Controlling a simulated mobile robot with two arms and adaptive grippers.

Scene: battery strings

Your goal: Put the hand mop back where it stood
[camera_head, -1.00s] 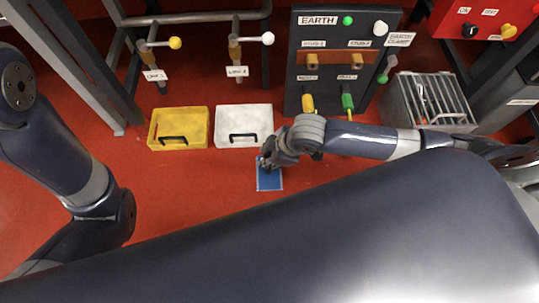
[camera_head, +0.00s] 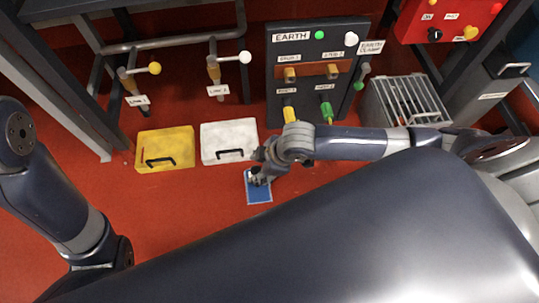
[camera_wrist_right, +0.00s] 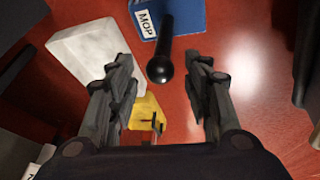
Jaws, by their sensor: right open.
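A black handle with a rounded end (camera_wrist_right: 160,66), which looks like the hand mop's, stands over a blue patch (camera_wrist_right: 185,14) with a white MOP label in the right wrist view. In the head view the blue patch (camera_head: 259,193) lies on the red floor. I cannot tell whether the blue is a mat or part of the mop. My right gripper (camera_head: 257,174) is over the blue patch. Its fingers are open in the right wrist view (camera_wrist_right: 158,62), with the handle's end showing in the gap between them. My left gripper is out of view.
A white case (camera_head: 229,139) and a yellow case (camera_head: 165,147) lie left of the blue patch. The EARTH panel (camera_head: 319,70) stands behind, with a grey slotted bin (camera_head: 404,104) to its right. Red floor at the front left is clear.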

